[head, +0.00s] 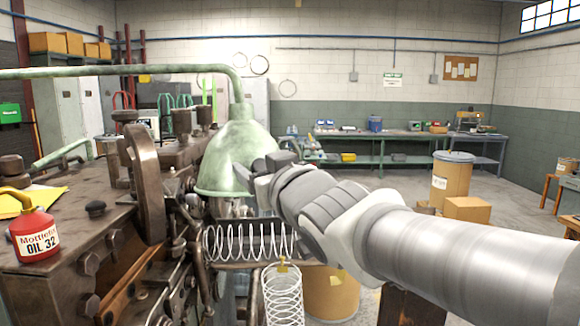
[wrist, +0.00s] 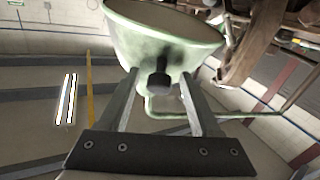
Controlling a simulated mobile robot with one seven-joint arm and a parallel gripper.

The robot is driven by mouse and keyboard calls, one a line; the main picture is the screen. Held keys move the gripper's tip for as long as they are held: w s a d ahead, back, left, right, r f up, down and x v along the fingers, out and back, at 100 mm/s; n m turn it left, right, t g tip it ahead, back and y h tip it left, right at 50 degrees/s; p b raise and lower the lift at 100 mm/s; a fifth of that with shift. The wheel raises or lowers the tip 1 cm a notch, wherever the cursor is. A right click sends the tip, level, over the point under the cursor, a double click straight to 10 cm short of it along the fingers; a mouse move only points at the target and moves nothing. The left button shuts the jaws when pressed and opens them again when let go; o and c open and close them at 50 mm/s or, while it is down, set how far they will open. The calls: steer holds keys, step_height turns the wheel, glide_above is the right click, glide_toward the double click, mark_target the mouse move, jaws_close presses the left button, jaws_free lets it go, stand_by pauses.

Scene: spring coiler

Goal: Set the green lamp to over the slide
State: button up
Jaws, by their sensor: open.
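The green lamp (head: 236,150) is a bell-shaped shade hanging from a long green pipe arm (head: 130,70) that comes in from the left. Its shade also fills the top of the wrist view (wrist: 165,45). A dark knob (wrist: 160,82) sticks out from the shade. My gripper (head: 256,170) is at the right side of the shade. In the wrist view my gripper (wrist: 159,80) is open, with one finger on each side of the knob. Whether the fingers touch the knob or the shade cannot be told. I cannot clearly pick out the slide.
A brown machine with a handwheel (head: 143,183) fills the left. A red oil can (head: 33,235) stands on it. A wire coil (head: 250,241) lies below the shade, and another coil (head: 283,296) stands in front. A drum (head: 330,290) is behind. The floor at right is partly open.

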steer(key=shift+d, duration=0.1)
steer(key=v, duration=1.7)
steer(key=shift+p, duration=0.3)
steer(key=shift+s+d, duration=0.1)
steer(key=shift+s, duration=0.05)
steer(key=w+d+f+m+g+h, duration=0.2)
steer(key=d+f+m+g+h, duration=0.2)
steer(key=d+f+h, duration=0.6)
steer(key=s+d+f+m+g+y, duration=0.2)
steer(key=s+f+g, duration=0.4)
steer(key=f, duration=0.6)
steer(key=shift+s+m+g+p, duration=0.3)
steer(key=shift+s+p, duration=0.1)
steer(key=shift+s, duration=0.2)
steer(key=shift+c, duration=0.3)
